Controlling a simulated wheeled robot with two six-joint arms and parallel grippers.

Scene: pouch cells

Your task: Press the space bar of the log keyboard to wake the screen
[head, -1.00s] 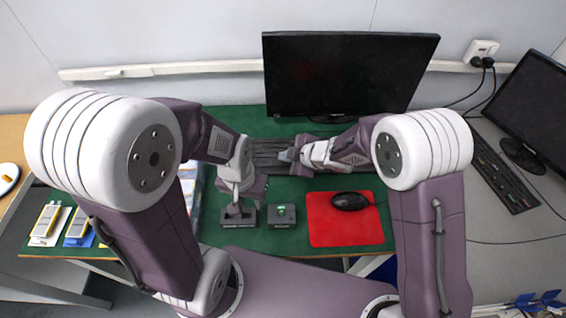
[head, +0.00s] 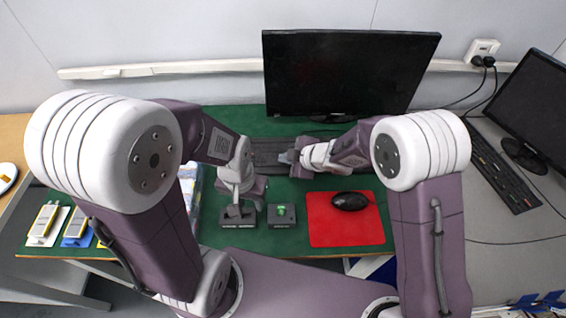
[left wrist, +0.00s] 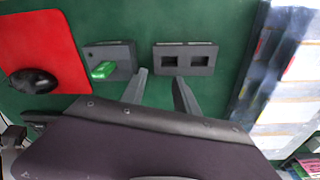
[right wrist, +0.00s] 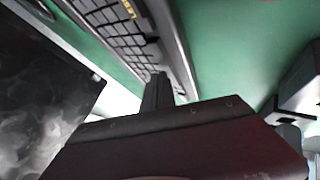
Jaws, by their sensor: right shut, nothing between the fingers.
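A dark keyboard (head: 268,147) lies on the green mat in front of the black middle monitor (head: 350,75), whose screen is dark. My right gripper (head: 288,157) is at the keyboard's near side, partly hiding it. In the right wrist view its fingers (right wrist: 158,90) are shut and empty, overlapping the edge of the keyboard (right wrist: 118,30), which bears yellow lettering. I cannot tell whether they touch a key. My left gripper (head: 238,208) is over the mat near two small dark blocks. In the left wrist view its fingers (left wrist: 160,88) are apart and empty.
A block with two square slots (left wrist: 187,59) and one with a green piece (left wrist: 104,70) stand below my left gripper. A black mouse (head: 350,201) sits on a red pad (head: 325,228). A second monitor (head: 530,105) and keyboard (head: 500,170) stand at the right.

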